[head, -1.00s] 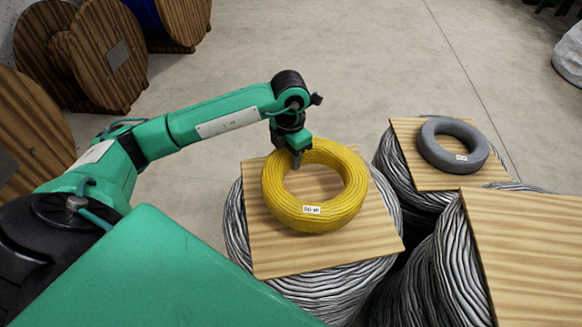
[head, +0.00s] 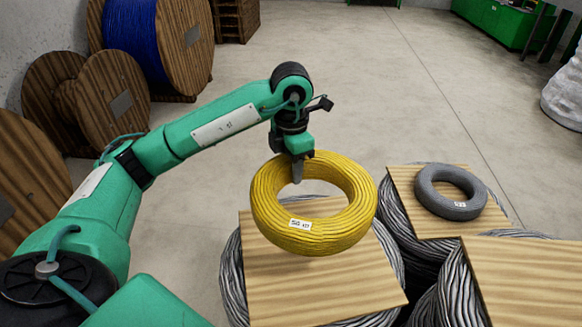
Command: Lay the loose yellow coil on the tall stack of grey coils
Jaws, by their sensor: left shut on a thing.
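My left gripper (head: 297,170) is shut on the far rim of the yellow coil (head: 350,220). The coil has a white label on its near side. It hangs slightly tilted above a square wooden board (head: 300,285) that lies on a bundle of grey cable, and covers the board's far part. A single grey coil (head: 428,190) with a small label lies on another wooden board (head: 405,175) at the right. I see no tall stack of grey coils. My right gripper is not in view.
A third wooden board (head: 530,280) on grey cable fills the lower right. Wooden reels (head: 110,95) and a blue cable reel (head: 135,45) stand at the back left. A pale wrapped bundle (head: 565,95) stands far right. The floor (head: 340,80) behind is clear.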

